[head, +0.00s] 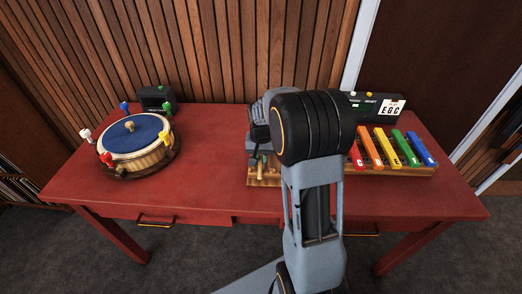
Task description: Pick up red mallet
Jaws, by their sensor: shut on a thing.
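My gripper (257,148) is at the left end of the wooden xylophone base (268,182), partly hidden behind my own arm. It is shut on a thin pale wooden handle (262,161) low between the fingers. I cannot make out the head or colour of what it holds. No red mallet shows plainly in the head view. A small red piece (107,159) stands at the front left rim of the round drum (150,150), far from my gripper; I cannot tell whether it is a mallet.
The xylophone's coloured bars (393,148) lie right of my arm. A black box with an EGC card (375,107) stands behind them. A small dark box (157,97) is behind the drum. The red table (208,165) is clear between drum and xylophone. A slatted wall closes off the back.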

